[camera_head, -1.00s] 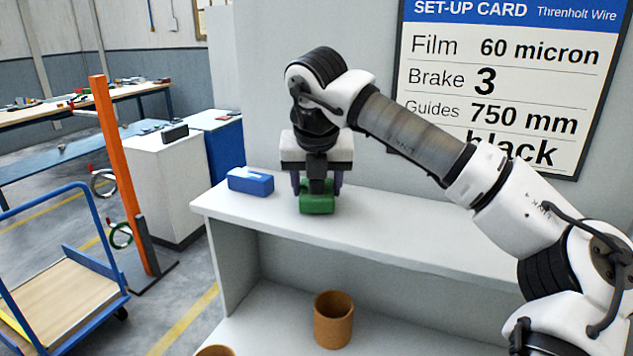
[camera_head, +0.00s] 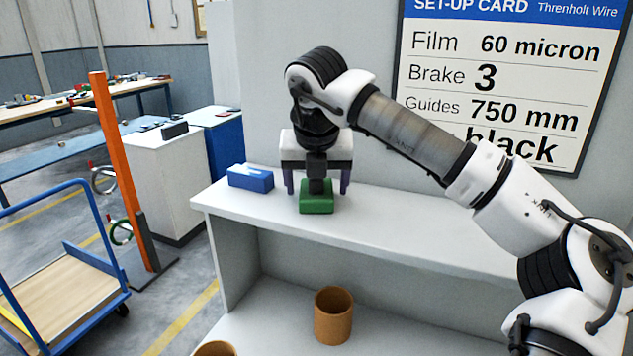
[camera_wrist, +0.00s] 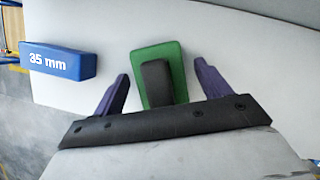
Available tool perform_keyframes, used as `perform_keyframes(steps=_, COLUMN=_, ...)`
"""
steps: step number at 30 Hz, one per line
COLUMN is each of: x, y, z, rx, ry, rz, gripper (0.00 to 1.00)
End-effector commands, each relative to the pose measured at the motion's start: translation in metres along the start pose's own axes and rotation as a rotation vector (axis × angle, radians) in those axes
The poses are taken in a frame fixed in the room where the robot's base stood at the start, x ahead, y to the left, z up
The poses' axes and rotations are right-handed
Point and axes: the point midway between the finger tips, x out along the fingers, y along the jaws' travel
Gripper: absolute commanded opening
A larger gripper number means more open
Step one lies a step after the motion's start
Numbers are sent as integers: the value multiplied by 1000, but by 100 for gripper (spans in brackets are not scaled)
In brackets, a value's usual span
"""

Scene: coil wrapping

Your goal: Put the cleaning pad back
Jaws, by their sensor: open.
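The cleaning pad is a green block (camera_head: 316,204) with a dark grip on top. It stands on the top of the white shelf unit (camera_head: 410,228), near its left end. My gripper (camera_head: 317,190) is right above it, pointing down, with its fingers spread. In the wrist view, the pad (camera_wrist: 174,58) with its dark grip (camera_wrist: 157,82) lies between the two purple fingers (camera_wrist: 162,84), with a gap on each side. The fingers are open and touch nothing that I can see.
A blue block (camera_head: 250,178) marked "35 mm" (camera_wrist: 57,62) lies just left of the pad. Brown cores (camera_head: 333,315) stand on the lower shelf. A set-up card (camera_head: 500,80) hangs on the wall behind. The shelf top right of the pad is clear.

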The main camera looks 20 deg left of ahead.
Motion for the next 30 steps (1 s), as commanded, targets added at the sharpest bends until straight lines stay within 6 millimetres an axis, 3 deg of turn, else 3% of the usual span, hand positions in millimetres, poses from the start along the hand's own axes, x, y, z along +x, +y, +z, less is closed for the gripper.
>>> perform_keyframes(steps=16, x=-104, y=0, z=0, rx=1, ry=-5, rz=0, gripper=76)
perform_keyframes(steps=21, x=-118, y=0, z=0, rx=0, ry=-2, rz=1, gripper=76)
perform_keyframes(steps=30, x=-120, y=0, z=0, rx=-1, ry=-1, rz=1, gripper=76)
